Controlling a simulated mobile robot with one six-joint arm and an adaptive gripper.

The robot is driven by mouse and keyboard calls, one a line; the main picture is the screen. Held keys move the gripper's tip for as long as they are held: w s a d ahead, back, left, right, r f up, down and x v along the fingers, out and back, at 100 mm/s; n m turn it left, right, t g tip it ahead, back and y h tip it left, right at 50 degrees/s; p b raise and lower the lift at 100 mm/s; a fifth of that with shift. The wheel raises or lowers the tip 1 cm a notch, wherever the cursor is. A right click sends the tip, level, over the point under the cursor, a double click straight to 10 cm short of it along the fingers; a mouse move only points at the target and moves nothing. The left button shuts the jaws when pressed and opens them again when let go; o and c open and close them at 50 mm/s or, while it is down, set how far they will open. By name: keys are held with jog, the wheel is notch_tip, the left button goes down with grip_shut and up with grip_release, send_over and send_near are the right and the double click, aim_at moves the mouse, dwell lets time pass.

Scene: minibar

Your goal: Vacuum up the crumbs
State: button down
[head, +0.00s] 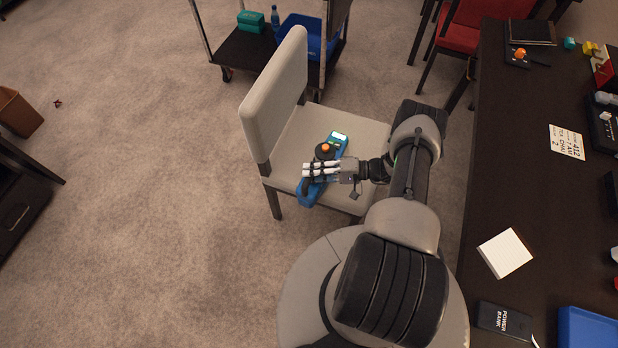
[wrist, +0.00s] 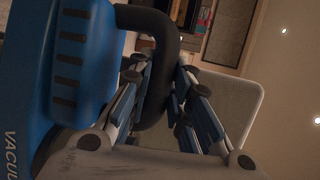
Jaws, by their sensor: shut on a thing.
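A blue handheld vacuum (head: 309,195) with a black handle, an orange button and a lit display is over the light seat of the chair (head: 352,131). I cannot tell whether it rests on the seat or is held just above it. My gripper (head: 310,170) is shut on the vacuum's handle and hides part of its body. In the wrist view the vacuum (wrist: 75,55) fills the left side, and my gripper (wrist: 160,100) has its fingers on both sides of the black handle. I cannot make out any crumbs in either view.
The chair's backrest (head: 276,92) stands left of the seat. A dark desk (head: 500,190) with notes and a power bank runs along the right. A cart (head: 245,50) with a blue bin (head: 305,38) stands behind. A small reddish thing (head: 57,103) lies on the open carpet at left.

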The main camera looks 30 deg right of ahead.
aim_at(321, 158)
jog(key=shift+w+d, duration=0.65)
jog(key=shift+d, duration=0.3)
jog(key=shift+w+d, duration=0.65)
jog(key=shift+d, duration=0.3)
jog(key=shift+w+d, duration=0.65)
jog(key=shift+d, duration=0.3)
jog(key=shift+r+p, duration=2.1)
jog(key=shift+r, duration=1.15)
